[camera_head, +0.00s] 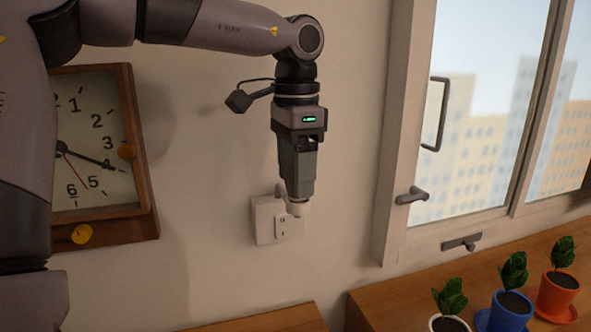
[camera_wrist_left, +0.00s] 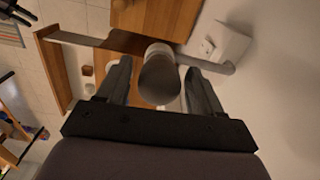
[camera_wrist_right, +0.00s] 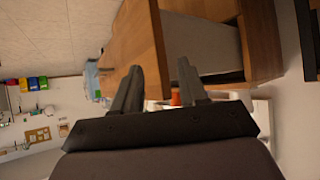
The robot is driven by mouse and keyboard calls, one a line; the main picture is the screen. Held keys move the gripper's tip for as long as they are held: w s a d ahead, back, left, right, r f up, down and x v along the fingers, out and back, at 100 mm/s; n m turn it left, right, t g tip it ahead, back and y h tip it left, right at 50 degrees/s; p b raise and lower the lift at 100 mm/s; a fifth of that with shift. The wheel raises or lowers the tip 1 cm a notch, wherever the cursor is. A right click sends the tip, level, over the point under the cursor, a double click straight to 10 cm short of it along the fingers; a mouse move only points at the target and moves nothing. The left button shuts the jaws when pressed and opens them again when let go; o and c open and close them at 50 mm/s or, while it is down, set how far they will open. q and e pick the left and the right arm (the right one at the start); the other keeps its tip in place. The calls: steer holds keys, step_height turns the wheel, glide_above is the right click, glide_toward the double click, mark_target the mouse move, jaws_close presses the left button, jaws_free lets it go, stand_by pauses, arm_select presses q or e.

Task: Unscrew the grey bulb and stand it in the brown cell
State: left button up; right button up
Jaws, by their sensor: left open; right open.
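My left gripper (camera_head: 298,192) points down in front of a white wall fixture (camera_head: 266,222) in the head view. In the left wrist view its fingers stand open on either side of a grey rounded cylinder (camera_wrist_left: 160,80), which looks like the grey bulb. A gap shows beside each finger. In the head view the bulb is hidden by the gripper. My right gripper (camera_wrist_right: 158,85) is open and empty in the right wrist view. I cannot make out the brown cell.
A wooden clock (camera_head: 100,150) hangs left of the fixture. A window (camera_head: 480,110) with handles is at the right. Below it, a wooden top (camera_head: 410,300) carries potted plants (camera_head: 510,300). Wooden drawers (camera_wrist_right: 205,45) stand beyond my right gripper.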

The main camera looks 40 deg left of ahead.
arm_select(q)
steer(key=m, duration=0.7)
steer(key=shift+w+a, duration=0.1)
steer(key=m, duration=0.7)
steer(key=shift+w, duration=0.15)
steer(key=m, duration=0.6)
steer(key=shift+w, duration=0.1)
steer(key=m, duration=0.7)
steer(key=shift+w, duration=0.1)
steer(key=c, duration=0.9)
steer(key=n, duration=0.4)
steer(key=shift+b, duration=0.35)
steer(key=shift+c, duration=0.2)
steer(key=o, duration=0.5)
steer(key=shift+n, duration=0.7)
steer(key=c, duration=0.4)
